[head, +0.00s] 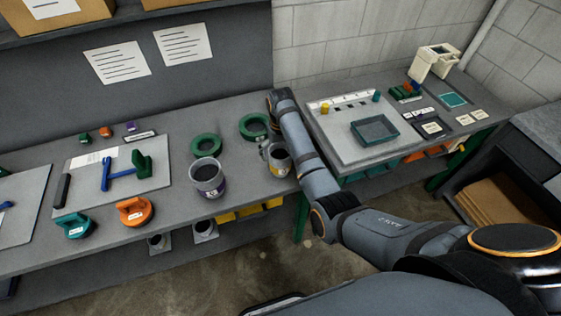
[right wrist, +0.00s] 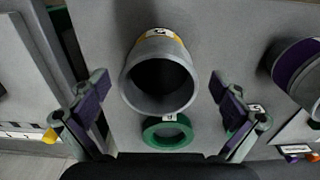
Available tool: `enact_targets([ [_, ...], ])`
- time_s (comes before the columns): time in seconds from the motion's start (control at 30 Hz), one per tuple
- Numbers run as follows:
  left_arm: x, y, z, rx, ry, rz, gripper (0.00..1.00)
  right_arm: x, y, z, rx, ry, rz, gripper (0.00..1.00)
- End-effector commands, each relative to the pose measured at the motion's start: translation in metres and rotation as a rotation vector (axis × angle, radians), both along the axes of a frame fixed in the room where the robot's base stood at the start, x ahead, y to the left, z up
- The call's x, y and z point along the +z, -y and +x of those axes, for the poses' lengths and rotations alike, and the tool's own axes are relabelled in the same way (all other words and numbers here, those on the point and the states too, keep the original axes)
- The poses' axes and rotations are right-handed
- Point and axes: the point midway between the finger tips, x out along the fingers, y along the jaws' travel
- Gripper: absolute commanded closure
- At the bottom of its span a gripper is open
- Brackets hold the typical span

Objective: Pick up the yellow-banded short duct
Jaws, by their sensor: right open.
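The yellow-banded short duct (head: 280,163) is a grey open tube standing near the right end of the left bench. In the right wrist view the duct (right wrist: 160,98) shows its dark round opening and part of its yellow band. My right gripper (right wrist: 157,88) is open, with one purple-padded finger on each side of the duct and a visible gap on both sides. In the head view my right arm comes down over the duct and partly hides it. My left gripper is not in view.
A purple-banded duct (head: 207,180) stands to the left. Green rings (head: 253,126) lie behind the ducts. Orange (head: 135,212) and teal (head: 74,226) handled tools lie at the bench front. The right bench holds a grey-green tray (head: 374,131).

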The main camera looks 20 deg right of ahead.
Motion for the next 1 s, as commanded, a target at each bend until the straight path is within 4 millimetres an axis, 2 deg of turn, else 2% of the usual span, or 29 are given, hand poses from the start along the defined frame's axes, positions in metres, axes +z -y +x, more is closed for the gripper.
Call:
enact_targets([
  [0.17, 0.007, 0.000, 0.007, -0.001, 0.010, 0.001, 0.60, -0.009, 0.001, 0.002, 0.000, -0.003, 0.000, 0.00],
  [0.37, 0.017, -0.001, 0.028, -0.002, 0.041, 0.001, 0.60, -0.042, 0.001, 0.006, 0.000, -0.002, 0.000, 0.00],
  [0.5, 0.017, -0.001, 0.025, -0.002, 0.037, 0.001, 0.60, -0.052, 0.001, 0.006, -0.001, 0.001, 0.000, 0.00],
  [0.67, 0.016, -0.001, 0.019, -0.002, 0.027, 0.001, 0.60, -0.053, 0.001, 0.006, -0.001, 0.002, 0.000, 0.00],
  [0.77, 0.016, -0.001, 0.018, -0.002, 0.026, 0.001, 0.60, -0.052, 0.001, 0.006, -0.001, 0.001, 0.000, 0.11],
  [1.0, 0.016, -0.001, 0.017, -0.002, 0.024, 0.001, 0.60, -0.052, 0.001, 0.006, 0.000, 0.001, 0.000, 0.44],
])
